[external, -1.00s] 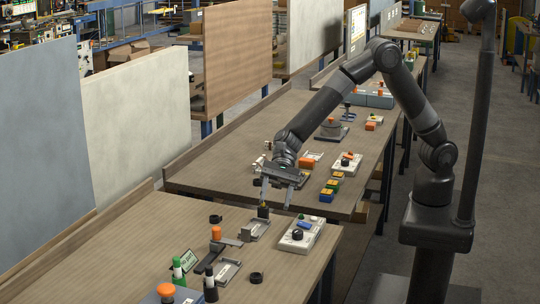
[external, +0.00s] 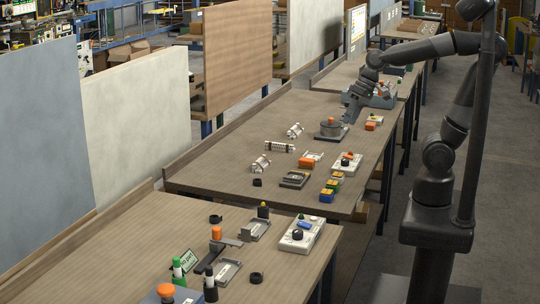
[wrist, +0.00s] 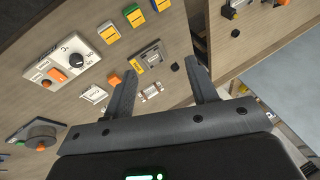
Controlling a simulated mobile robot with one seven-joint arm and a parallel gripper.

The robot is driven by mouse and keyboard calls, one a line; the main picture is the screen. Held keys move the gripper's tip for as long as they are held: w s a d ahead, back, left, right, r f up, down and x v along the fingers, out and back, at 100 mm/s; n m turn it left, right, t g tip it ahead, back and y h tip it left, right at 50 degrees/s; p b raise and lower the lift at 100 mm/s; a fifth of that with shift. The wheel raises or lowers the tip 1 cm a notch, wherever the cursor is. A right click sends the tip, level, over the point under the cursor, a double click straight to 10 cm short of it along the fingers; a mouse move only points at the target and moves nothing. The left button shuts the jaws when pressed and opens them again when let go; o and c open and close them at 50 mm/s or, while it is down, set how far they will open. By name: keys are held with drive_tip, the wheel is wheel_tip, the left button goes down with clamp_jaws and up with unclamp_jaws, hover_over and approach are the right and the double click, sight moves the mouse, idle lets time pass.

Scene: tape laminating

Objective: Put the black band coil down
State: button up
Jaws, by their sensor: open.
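A small black ring, which looks like the black band coil (external: 257,183), lies flat near the front left of the middle table, beside a grey metal tray-like device (external: 295,179). In the wrist view a small dark piece (wrist: 175,67) next to the grey device (wrist: 150,57) appears to be the same coil. My gripper (external: 346,118) is at the far right of that table, well away from the coil, by a round grey unit with an orange knob (external: 331,128).
White rollers (external: 280,146) lie left of centre. A dial box (external: 347,162) and several coloured button blocks (external: 332,188) line the right edge. The near table (external: 110,240) holds other black rings (external: 256,278) and fixtures. Bare wood lies at the middle table's back left.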

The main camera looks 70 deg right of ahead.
drive_tip(key=s+d+n+t+h, duration=0.1)
drive_tip(key=s+d+h, duration=0.2)
drive_tip(key=s+d, duration=0.3)
drive_tip(key=d, duration=0.3)
drive_tip(key=shift+s+d+n+t+h, duration=0.15)
drive_tip(key=shift+d+n+t+h, duration=0.15)
drive_tip(key=shift+d+n+t, duration=0.1)
drive_tip(key=shift+a, duration=0.1)
idle(0.5)
